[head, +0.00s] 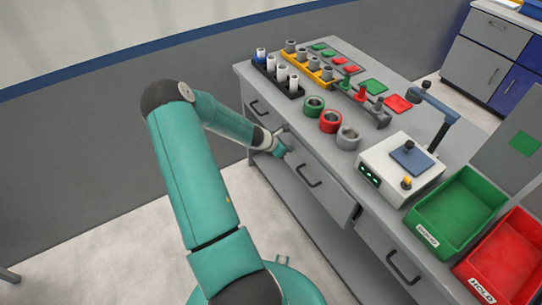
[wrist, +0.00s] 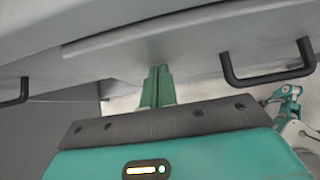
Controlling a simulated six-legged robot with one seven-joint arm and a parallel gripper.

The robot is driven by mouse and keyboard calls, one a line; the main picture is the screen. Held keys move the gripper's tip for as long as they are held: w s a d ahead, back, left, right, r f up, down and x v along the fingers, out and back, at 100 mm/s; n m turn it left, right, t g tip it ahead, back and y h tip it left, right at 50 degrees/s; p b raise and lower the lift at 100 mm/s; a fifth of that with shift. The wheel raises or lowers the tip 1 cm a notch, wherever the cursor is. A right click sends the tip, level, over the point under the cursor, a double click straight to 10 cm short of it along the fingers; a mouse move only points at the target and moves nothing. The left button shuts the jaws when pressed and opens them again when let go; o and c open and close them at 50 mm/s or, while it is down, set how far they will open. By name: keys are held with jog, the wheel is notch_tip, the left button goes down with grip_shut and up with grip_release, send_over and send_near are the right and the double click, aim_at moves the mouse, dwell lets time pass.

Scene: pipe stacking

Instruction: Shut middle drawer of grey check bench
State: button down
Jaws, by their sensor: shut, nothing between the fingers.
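The grey check bench (head: 262,80) runs diagonally across the head view. Its middle drawer (head: 335,200) has a black bar handle (head: 308,178), and its front seems to stand slightly proud of the bench face. My gripper (head: 284,152) is at the left end of that drawer front, left of the handle. In the wrist view, my gripper's green fingers (wrist: 158,72) are together and empty, with their tips at the lower part of the drawer front (wrist: 190,45). The handle is to their right (wrist: 268,76). Whether the tips touch the front is hard to tell.
The left drawer's handle (head: 259,108) and the right drawer's handle (head: 404,270) are on either side. The bench top holds pipe racks, rings, a test device (head: 400,170), a green bin (head: 455,212) and a red bin (head: 508,255). The floor in front (head: 100,220) is clear.

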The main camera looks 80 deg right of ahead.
jog(key=s+d, duration=0.3)
jog(key=shift+s+d+r, duration=0.1)
jog(key=shift+s+r, duration=0.1)
jog(key=shift+s, duration=0.15)
jog(key=shift+w, duration=0.1)
jog(key=shift+w+a, duration=0.25)
jog(key=shift+w, duration=0.2)
send_near(293, 144)
jog(key=shift+w+a+f, duration=0.2)
jog(key=shift+w+a, duration=0.3)
jog(key=shift+w, duration=0.1)
jog(key=shift+w+a+f, duration=0.15)
jog(key=shift+w+a, duration=0.4)
jog(key=shift+w, duration=0.05)
jog(key=shift+w, duration=0.1)
